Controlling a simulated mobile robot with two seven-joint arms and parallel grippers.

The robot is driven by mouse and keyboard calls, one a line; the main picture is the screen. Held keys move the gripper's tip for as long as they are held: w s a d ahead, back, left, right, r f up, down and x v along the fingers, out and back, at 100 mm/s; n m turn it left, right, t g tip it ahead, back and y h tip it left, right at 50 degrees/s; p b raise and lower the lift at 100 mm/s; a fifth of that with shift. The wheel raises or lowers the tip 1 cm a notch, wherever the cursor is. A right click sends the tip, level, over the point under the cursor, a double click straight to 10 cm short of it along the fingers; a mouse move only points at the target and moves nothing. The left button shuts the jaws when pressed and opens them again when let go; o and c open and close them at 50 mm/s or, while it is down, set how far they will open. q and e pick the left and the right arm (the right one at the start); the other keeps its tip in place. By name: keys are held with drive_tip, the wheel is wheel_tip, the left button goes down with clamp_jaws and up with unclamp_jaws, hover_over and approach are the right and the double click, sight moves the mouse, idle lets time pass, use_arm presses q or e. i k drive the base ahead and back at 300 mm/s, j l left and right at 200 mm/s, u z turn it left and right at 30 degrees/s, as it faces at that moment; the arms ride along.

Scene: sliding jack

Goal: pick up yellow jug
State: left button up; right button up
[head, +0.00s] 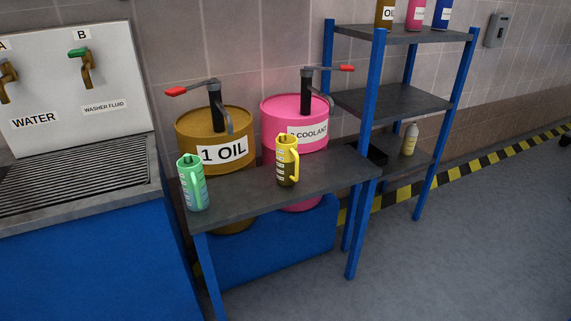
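The yellow jug (287,161) stands upright on the dark grey top of a small blue-legged table (240,197), right of the table's middle. It has a yellow lid and a yellow handle on its right side, and its see-through body looks dark. A green jug (192,183) stands upright at the table's left end, its handle also on the right. Neither of my grippers shows in the head view.
A brown oil drum (216,141) and a pink coolant drum (293,119), both with pumps, stand close behind the table. A blue shelf rack (391,104) is at the right, a sink unit (75,185) at the left. Grey floor (440,260) is clear at the front right.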

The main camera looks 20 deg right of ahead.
sight(287, 156)
drive_tip(key=u, duration=1.6)
drive_tip(key=z, duration=2.4)
drive_tip(key=i+l, duration=0.15)
drive_tip(key=i, duration=0.3)
drive_tip(key=i+l+u, duration=0.15)
drive_tip(key=i, duration=0.35)
drive_tip(key=i+l, duration=0.3)
drive_tip(key=i, duration=0.15)
drive_tip(key=j+u, duration=0.05)
